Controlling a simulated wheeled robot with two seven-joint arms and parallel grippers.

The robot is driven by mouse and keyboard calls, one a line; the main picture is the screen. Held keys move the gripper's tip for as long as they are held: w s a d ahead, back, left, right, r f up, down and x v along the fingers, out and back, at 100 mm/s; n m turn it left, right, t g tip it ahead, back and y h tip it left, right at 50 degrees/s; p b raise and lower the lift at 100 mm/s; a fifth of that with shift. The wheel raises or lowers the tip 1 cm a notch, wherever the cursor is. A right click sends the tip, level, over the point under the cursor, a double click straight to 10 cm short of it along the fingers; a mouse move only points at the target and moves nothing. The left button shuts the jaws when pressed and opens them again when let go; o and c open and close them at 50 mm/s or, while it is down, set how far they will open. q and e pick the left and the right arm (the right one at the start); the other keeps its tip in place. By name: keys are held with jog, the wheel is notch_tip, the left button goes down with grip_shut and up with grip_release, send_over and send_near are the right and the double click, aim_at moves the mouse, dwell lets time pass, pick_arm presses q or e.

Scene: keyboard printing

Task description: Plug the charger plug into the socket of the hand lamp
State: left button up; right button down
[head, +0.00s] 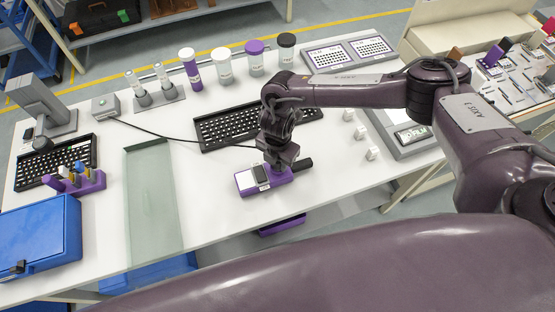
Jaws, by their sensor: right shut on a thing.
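My right gripper (277,163) points down over the front middle of the white table. It is shut on the charger plug, which is mostly hidden by the fingers. A black cable (185,136) runs from a small grey box (105,107) at the back left to the gripper. Directly below and beside the gripper is a purple holder (252,188) with a dark thing, apparently the hand lamp (303,164), whose dark end shows to the right of the gripper. The lamp's socket is hidden, and I cannot tell whether the plug touches it. My left gripper is out of view.
A black keyboard (228,128) lies behind the gripper. A greenish glass-like tray (152,205) lies to the left, with a purple rack (75,182) and blue case (40,235) beyond. Several jars (223,66) stand at the back. Small white cubes (371,154) sit at right.

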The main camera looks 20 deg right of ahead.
jog(key=shift+f, duration=0.1)
dwell(0.7)
jog(key=c, duration=1)
grip_release()
notch_tip(320, 180, up, 6)
jog(key=p, duration=0.5)
